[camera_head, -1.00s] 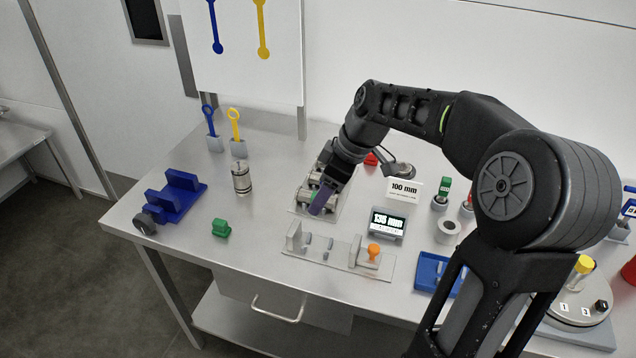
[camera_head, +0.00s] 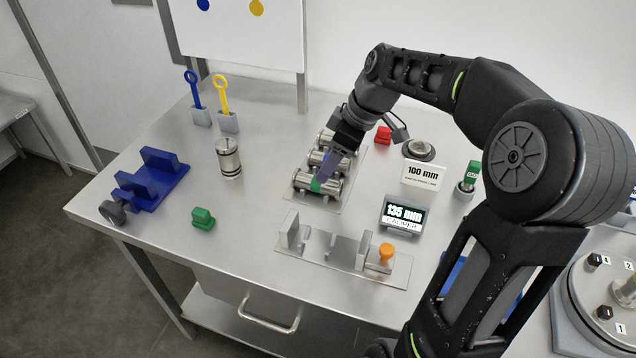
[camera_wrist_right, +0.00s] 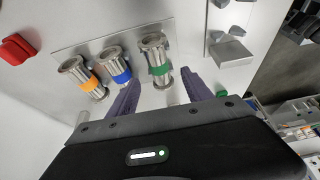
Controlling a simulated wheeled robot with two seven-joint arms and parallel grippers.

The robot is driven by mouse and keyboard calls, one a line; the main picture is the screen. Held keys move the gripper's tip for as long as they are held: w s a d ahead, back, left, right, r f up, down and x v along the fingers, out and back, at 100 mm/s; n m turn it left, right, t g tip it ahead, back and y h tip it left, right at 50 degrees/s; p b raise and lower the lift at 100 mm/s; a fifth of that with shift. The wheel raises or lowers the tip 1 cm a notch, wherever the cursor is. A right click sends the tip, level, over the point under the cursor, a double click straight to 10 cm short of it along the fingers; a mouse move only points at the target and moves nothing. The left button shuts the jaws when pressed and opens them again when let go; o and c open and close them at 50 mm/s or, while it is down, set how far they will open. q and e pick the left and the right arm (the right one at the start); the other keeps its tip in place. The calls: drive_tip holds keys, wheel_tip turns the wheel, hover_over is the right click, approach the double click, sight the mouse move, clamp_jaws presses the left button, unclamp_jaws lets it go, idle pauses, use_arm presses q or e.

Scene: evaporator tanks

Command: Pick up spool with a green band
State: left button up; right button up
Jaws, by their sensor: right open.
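The spool with a green band (camera_wrist_right: 159,68) is a silver flanged cylinder lying on its side at the near end of a row of spools. In the head view the right gripper (camera_head: 325,170) comes down from above. My left gripper is not in view.
Spools with a blue band (camera_wrist_right: 120,76) and an orange band (camera_wrist_right: 90,84) lie beside it on a thin plate (camera_head: 347,184). A caliper display (camera_head: 403,215) and a grey fixture (camera_head: 340,250) stand nearby. The table front by the green block (camera_head: 203,218) is clear.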

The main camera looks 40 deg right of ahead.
sight(318, 184)
drive_tip(key=shift+x, duration=1.4)
drive_tip(key=shift+w+f+p, duration=0.15)
drive_tip(key=shift+f+p, duration=0.2)
drive_tip(key=p+x, duration=0.1)
drive_tip(key=x, duration=0.3)
drive_tip(key=shift+f, duration=0.25)
drive_tip(key=shift+c, duration=0.5)
clamp_jaws()
